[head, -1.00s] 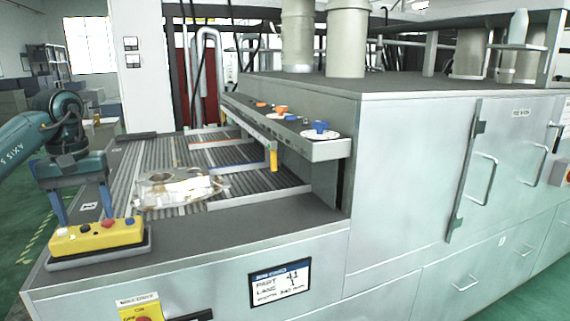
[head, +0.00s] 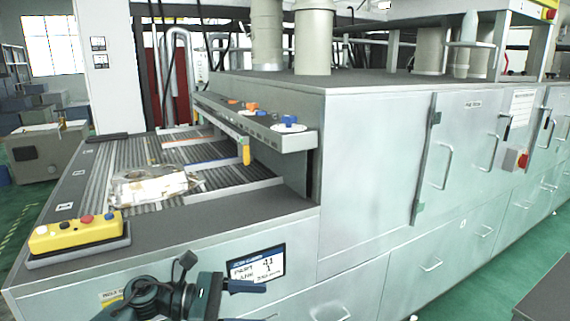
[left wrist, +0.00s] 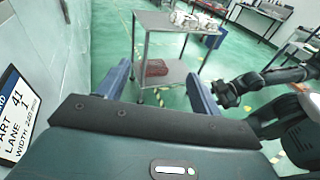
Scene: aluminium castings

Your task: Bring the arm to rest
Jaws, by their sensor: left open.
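My left gripper (head: 262,303) is low in the head view, in front of the oven's front panel and below the display sign. Its blue fingers point right and are apart, with nothing between them. In the left wrist view the gripper (left wrist: 158,73) also shows open, its two fingers spread over the view of the floor and a trolley further off. My left arm (head: 150,300) comes in at the bottom edge, mostly cut off. My right gripper is not seen clearly in either view.
A metal casting (head: 150,185) lies on the ribbed conveyor (head: 88,190). A yellow button box (head: 75,232) stands on the front ledge. The display sign (head: 256,268) is close above my gripper. A metal trolley (left wrist: 178,24) with castings stands on the green floor.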

